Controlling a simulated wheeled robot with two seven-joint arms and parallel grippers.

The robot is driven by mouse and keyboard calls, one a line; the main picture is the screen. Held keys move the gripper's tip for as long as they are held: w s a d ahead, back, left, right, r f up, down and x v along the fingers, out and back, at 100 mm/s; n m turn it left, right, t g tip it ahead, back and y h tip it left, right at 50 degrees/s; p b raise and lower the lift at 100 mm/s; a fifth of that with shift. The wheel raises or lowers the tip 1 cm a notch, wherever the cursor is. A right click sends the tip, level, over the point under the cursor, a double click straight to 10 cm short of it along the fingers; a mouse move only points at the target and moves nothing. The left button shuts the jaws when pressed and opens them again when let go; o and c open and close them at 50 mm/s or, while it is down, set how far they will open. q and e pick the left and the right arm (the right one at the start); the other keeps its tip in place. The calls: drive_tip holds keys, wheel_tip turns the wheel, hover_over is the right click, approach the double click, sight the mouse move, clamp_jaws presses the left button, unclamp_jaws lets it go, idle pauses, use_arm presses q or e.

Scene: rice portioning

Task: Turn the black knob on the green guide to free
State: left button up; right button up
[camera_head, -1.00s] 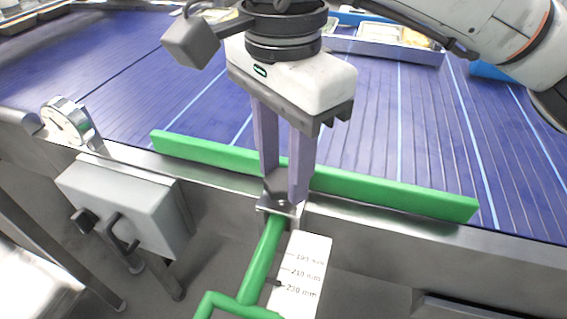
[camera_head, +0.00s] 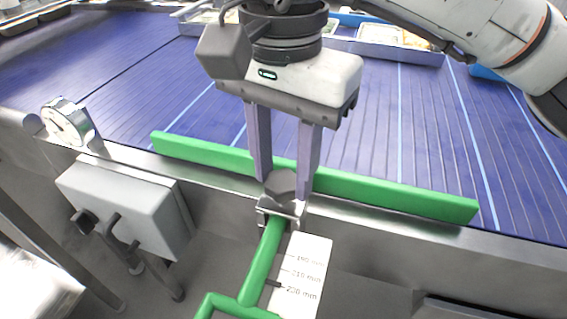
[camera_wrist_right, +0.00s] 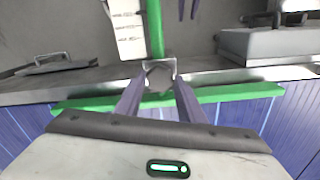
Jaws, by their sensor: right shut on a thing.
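The black knob (camera_head: 281,184) sits on a metal clamp (camera_head: 281,208) at the rail, above the green guide's rod (camera_head: 262,262). The green guide's bar (camera_head: 395,193) runs along the near edge of the blue belt. My right gripper (camera_head: 281,180) points down with its two purple fingers on either side of the knob, shut on it. The right wrist view shows the fingertips (camera_wrist_right: 155,82) at the clamp, with the knob (camera_wrist_right: 157,76) between them. My left gripper is not seen in the head view; two dark prongs at the top of the wrist view are unclear.
A scale plate (camera_head: 303,274) with millimetre marks lies beside the rod. A grey box (camera_head: 128,205) with handles and a round dial (camera_head: 68,122) are at left. Trays (camera_head: 385,45) lie on the far side of the blue belt (camera_head: 370,115).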

sight(283, 180)
drive_tip(key=shift+r, duration=0.1)
drive_tip(key=o, duration=1)
drive_tip(key=shift+o, duration=0.2)
wheel_tip(283, 180, up, 10)
drive_tip(key=p, duration=0.1)
drive_tip(key=shift+p, duration=0.4)
